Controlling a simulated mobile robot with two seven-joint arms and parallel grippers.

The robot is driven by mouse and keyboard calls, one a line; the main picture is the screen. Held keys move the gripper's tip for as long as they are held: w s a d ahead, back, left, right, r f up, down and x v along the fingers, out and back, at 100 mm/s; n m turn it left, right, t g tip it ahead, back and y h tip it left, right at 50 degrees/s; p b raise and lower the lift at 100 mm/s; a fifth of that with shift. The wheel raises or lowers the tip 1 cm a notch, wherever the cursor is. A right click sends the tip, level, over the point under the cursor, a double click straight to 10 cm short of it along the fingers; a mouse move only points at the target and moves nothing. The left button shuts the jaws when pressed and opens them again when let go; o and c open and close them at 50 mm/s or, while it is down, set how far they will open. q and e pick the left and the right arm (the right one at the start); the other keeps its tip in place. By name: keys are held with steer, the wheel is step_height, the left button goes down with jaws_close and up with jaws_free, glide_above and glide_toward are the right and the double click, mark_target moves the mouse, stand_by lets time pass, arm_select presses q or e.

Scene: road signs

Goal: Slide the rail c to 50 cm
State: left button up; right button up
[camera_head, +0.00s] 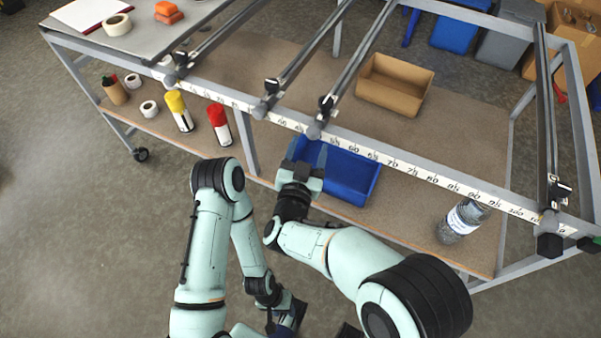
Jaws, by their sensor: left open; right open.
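Four dark rails cross the frame of the table; their letter labels cannot be read. The third from the left, possibly rail c (352,68), has its front knob (315,131) on the white ruler strip (400,165), just left of the 55 mark. It covers the strip around 50. My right gripper (308,153) is open, just below and in front of this knob, with a gap in the picture; its fingertips overlap the blue bin behind. My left gripper (290,318) is open and low at the bottom edge, away from the rails and partly hidden.
Another rail (300,65) stands close on the left, its knob (262,108) near 40. The far-right rail (545,110) stands past 100. A blue bin (350,175), a cardboard box (395,85) and a bottle (462,220) are on the lower shelf. The strip between 55 and 100 is clear.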

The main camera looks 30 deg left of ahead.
steer(key=v, duration=0.9)
steer(key=w+d+f+g+h+p, duration=0.15)
steer(key=d+f+g, duration=0.35)
steer(key=d+f, duration=0.55)
steer(key=w+d+f+g+h+p, duration=0.1)
steer(key=d+f+g+p, duration=0.45)
steer(key=f, duration=0.85)
steer(key=s+d+f+m+g+y+p, duration=0.1)
steer(key=s+d+f+g, duration=0.3)
steer(key=s, duration=0.6)
steer(key=s+d+f+m+g+y+p, duration=0.1)
steer(key=s+d+f+m+g, duration=0.2)
steer(key=s+d, duration=0.6)
steer(key=shift+s+f+m+g, duration=0.4)
steer(key=shift+s+f+g, duration=0.15)
steer(key=shift+s+f, duration=0.15)
